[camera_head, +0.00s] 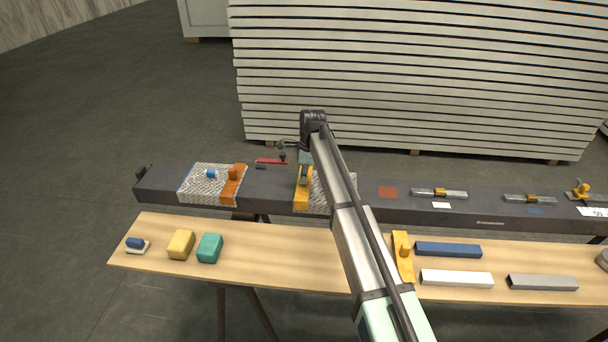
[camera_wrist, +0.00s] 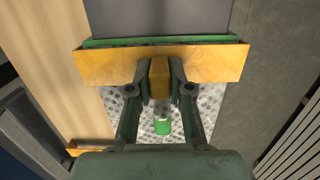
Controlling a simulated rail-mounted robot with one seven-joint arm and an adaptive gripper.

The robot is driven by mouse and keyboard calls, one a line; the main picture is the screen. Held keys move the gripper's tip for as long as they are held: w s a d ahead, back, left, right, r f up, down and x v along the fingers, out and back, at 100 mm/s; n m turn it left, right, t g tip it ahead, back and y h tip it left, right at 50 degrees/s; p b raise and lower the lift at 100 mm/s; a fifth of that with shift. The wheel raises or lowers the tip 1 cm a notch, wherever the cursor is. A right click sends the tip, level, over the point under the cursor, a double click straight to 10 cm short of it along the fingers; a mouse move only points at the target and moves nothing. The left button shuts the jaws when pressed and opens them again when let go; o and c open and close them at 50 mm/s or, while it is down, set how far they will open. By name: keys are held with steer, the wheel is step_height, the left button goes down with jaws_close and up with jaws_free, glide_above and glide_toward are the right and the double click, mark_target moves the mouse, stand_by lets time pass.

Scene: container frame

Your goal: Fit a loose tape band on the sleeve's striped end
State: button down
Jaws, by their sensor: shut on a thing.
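My gripper (camera_head: 305,172) is shut on the upright grip of a yellow tape band (camera_head: 301,198); the band also shows in the wrist view (camera_wrist: 105,65). The band lies crosswise over the green-striped end (camera_wrist: 160,41) of a mesh sleeve (camera_wrist: 211,98) on the dark beam. A strip of green shows along the band's upper edge in the wrist view. I cannot tell whether the band touches the sleeve. A green cylinder (camera_wrist: 162,127) sits on this sleeve. Another yellow band (camera_head: 402,262) lies loose on the wooden board, right of my arm.
A second mesh sleeve (camera_head: 204,184) with a blue edge has an orange band (camera_head: 233,188) at its right end. The wooden board (camera_head: 290,262) holds yellow and teal blocks at left, bars at right. Levels lie on the beam (camera_head: 390,211). Stacked panels (camera_head: 420,80) stand behind.

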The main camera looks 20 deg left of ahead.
steer(key=shift+f, duration=0.4)
steer(key=c, duration=1)
jaws_free()
steer(key=r, duration=0.4)
steer(key=d+r, duration=0.1)
steer(key=r, duration=0.7)
steer(key=shift+w+d, duration=0.2)
steer(key=shift+f, duration=0.1)
